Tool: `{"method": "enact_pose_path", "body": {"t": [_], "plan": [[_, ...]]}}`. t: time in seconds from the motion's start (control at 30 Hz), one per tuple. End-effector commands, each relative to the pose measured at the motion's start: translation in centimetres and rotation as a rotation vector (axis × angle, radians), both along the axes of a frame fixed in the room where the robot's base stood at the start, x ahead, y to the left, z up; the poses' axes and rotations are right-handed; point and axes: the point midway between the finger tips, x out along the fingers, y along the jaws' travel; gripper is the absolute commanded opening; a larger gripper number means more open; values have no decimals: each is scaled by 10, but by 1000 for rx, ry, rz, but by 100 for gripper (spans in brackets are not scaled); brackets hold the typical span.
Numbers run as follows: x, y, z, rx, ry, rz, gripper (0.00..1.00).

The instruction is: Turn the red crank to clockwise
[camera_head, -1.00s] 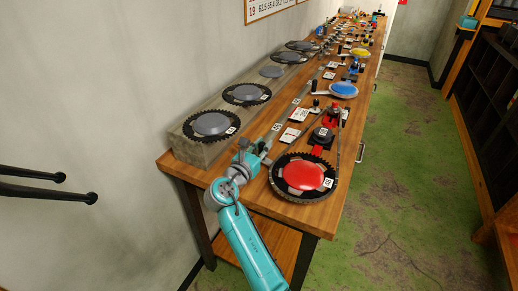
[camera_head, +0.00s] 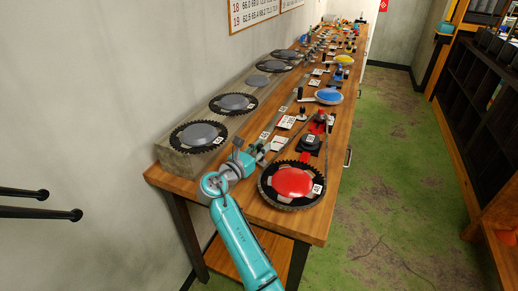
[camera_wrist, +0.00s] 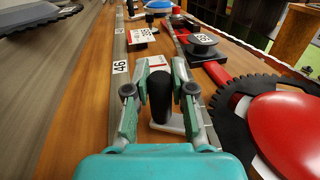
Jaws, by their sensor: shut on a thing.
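The red crank (camera_head: 293,181) lies flat near the front end of the wooden bench, a red disc inside a black toothed ring. In the wrist view its red disc (camera_wrist: 290,135) is at the right edge. A black upright handle (camera_wrist: 160,97) stands on a grey crank arm (camera_wrist: 172,124) that runs toward the toothed ring. My gripper (camera_wrist: 160,66) is around this handle, one finger on each side, shut on it. In the head view my gripper (camera_head: 257,154) is just left of and behind the toothed ring; the handle is hard to make out there.
Grey chainrings (camera_head: 199,134) sit on a long block along the wall on the left. A black spool on a red stand (camera_head: 311,141) and a blue crank (camera_head: 329,97) lie farther along the bench (camera_head: 250,205). Green floor on the right is clear.

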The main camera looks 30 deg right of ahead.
Motion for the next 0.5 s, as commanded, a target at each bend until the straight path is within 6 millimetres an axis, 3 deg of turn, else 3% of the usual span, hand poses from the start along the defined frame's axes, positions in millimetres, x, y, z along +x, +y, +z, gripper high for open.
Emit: {"method": "enact_pose_path", "body": {"t": [0.43, 0.47, 0.5], "plan": [[0, -1, 0, 0, 0, 0, 0], [0, -1, 0, 0, 0, 0, 28], [0, -1, 0, 0, 0, -1, 38]]}}
